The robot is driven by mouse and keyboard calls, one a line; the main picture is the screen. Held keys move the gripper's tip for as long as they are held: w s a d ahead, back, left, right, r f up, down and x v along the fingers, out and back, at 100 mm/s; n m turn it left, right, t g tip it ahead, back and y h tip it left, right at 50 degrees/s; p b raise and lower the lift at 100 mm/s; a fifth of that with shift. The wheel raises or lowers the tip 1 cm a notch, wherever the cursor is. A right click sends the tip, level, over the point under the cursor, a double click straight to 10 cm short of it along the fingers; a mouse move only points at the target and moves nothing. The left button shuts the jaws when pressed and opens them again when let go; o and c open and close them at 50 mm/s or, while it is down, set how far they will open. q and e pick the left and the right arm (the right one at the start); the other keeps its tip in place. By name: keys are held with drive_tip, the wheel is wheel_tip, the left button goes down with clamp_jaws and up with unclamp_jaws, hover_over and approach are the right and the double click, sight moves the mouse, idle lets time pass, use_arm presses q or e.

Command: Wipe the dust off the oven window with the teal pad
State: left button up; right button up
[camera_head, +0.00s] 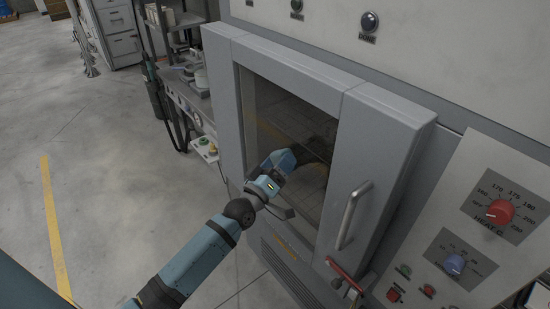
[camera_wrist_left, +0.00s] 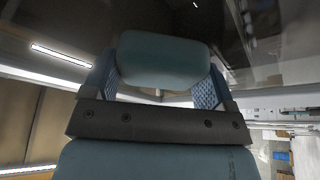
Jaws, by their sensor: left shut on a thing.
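The oven window (camera_head: 292,112) is a dark pane set in the grey oven door (camera_head: 378,150). A brownish hazy patch (camera_head: 310,182) shows on its lower part; I cannot tell dust from reflection there. My left gripper (camera_head: 288,160) is in front of the lower middle of the window. In the left wrist view the teal pad (camera_wrist_left: 165,60) is a rounded block clamped between the two blue-patterned fingers, with the dark glass above it. In the head view the gripper mostly hides the pad, and I cannot tell whether it touches the glass. My right gripper is out of view.
The door's vertical handle (camera_head: 353,215) sticks out to the right of the window, with a red-handled lever (camera_head: 345,276) below. A control panel with a red dial (camera_head: 500,211) stands at the right. A cluttered bench (camera_head: 190,95) is at the left; open floor (camera_head: 110,170) lies before it.

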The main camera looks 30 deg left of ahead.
use_arm(q)
drive_tip(key=shift+s+d+r+p, duration=0.1)
drive_tip(key=shift+s+d+p, duration=0.15)
drive_tip(key=shift+d, duration=0.35)
drive_tip(key=shift+s+d+f+p, duration=0.1)
drive_tip(key=shift+s+d+p, duration=0.15)
drive_tip(key=shift+d, duration=0.35)
drive_tip(key=shift+s+d+r+p, duration=0.1)
drive_tip(key=shift+s+d+p, duration=0.15)
drive_tip(key=shift+d, duration=0.35)
drive_tip(key=shift+s+d, duration=0.35)
drive_tip(key=shift+d, duration=0.5)
drive_tip(key=shift+a, duration=0.1)
drive_tip(key=shift+s+a, duration=0.1)
drive_tip(key=shift+s, duration=0.05)
drive_tip(key=p, duration=0.1)
approach(301, 165)
drive_tip(key=shift+w+a+r, duration=0.25)
drive_tip(key=shift+a+r, duration=0.45)
drive_tip(key=shift+r, duration=0.25)
